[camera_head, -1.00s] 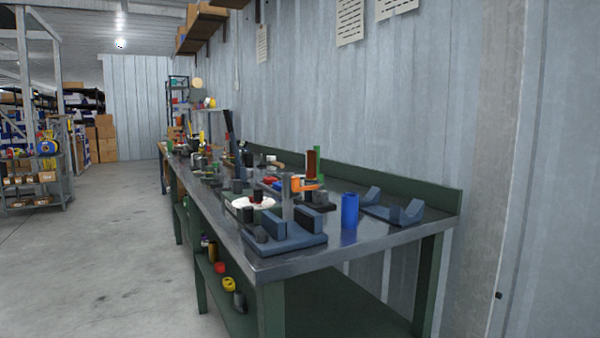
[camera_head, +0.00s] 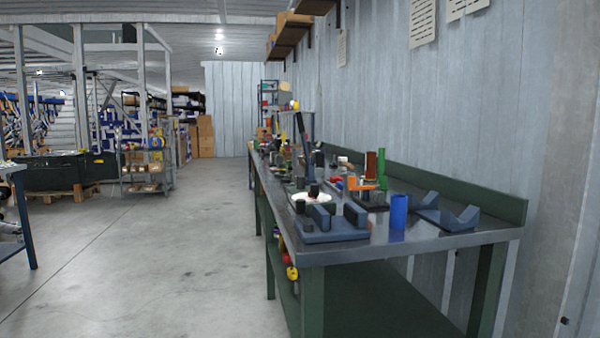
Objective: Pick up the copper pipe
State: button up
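A copper-brown upright pipe (camera_head: 370,164) stands on the workbench in the head view, above an orange part (camera_head: 361,185) on a dark base. Its lower end is hidden behind the orange part. A green upright piece (camera_head: 381,168) stands just to its right. The pipe looks small and far from the camera. My gripper is not in view, so its state does not show.
The metal-topped green workbench (camera_head: 430,241) runs along the right wall. A blue cylinder (camera_head: 398,211), a blue-grey fixture (camera_head: 332,230) and V-shaped supports (camera_head: 447,213) stand near its close end. The concrete floor (camera_head: 190,240) left of the bench is clear.

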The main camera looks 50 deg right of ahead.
aim_at(370, 156)
jog(key=u, duration=0.15)
jog(key=i, duration=2.25)
jog(key=z, duration=4.2)
